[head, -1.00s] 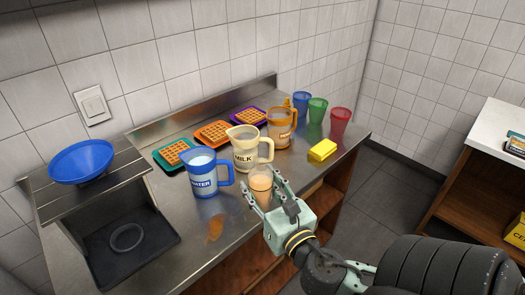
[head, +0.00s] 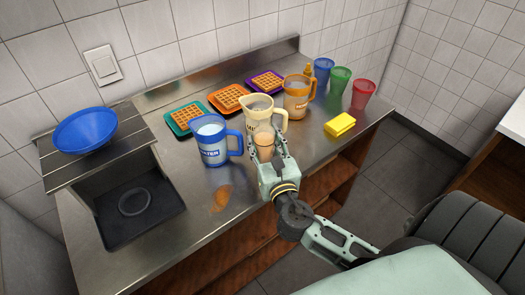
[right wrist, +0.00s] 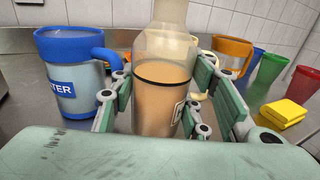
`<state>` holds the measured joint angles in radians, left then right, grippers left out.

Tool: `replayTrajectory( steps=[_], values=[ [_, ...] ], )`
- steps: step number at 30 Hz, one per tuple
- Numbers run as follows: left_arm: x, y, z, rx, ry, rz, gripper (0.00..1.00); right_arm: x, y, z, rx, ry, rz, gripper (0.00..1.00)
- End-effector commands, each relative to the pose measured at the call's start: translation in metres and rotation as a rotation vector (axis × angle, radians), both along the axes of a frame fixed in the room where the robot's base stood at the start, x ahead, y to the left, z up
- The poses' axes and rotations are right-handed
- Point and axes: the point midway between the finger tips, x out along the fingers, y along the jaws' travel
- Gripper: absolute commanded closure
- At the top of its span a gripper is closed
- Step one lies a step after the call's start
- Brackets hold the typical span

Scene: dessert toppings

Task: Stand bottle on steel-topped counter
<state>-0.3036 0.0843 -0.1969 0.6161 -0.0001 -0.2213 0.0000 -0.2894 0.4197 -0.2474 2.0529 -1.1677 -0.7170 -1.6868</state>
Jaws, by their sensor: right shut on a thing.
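A clear bottle with peach-orange contents (head: 265,141) is upright over the steel-topped counter (head: 180,240), in front of the cream milk pitcher (head: 258,110). My right gripper (head: 266,150) is shut on the bottle, its fingers on either side. In the right wrist view the bottle (right wrist: 160,95) stands between the finger links, with a dark ring around it and part of a label at its right. Its base is hidden by the gripper, so I cannot tell whether it touches the counter. My left gripper is not in view.
A blue water pitcher (head: 212,145) stands left of the bottle, an orange pitcher (head: 297,100) behind right. Waffles on coloured plates (head: 184,119) line the back. A yellow sponge (head: 340,125) and coloured cups (head: 362,95) are at right. An orange-brown patch (head: 221,198) marks the front.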

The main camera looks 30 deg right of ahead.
Motion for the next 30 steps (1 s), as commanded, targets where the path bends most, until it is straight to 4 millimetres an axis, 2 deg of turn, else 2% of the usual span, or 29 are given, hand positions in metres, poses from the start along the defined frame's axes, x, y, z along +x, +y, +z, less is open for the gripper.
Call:
replayTrajectory(
  steps=[4, 9, 12, 24, 25, 30],
  values=[
    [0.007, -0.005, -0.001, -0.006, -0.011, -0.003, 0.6, 0.006, 0.002, -0.007, -0.002, -0.002, 0.0, 1.0],
    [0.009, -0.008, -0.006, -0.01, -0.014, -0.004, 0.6, 0.006, 0.001, -0.033, -0.003, 0.001, -0.001, 1.0],
    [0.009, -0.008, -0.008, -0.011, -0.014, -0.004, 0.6, 0.006, 0.002, -0.042, -0.002, 0.0, 0.0, 1.0],
    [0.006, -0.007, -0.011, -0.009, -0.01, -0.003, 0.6, 0.006, 0.001, -0.047, -0.001, -0.002, 0.0, 1.0],
    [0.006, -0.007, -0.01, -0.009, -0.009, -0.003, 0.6, 0.005, 0.002, -0.047, -0.001, 0.0, 0.0, 0.56],
    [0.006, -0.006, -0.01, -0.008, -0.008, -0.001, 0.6, 0.005, 0.001, -0.046, -0.001, 0.001, 0.0, 0.41]
  ],
)
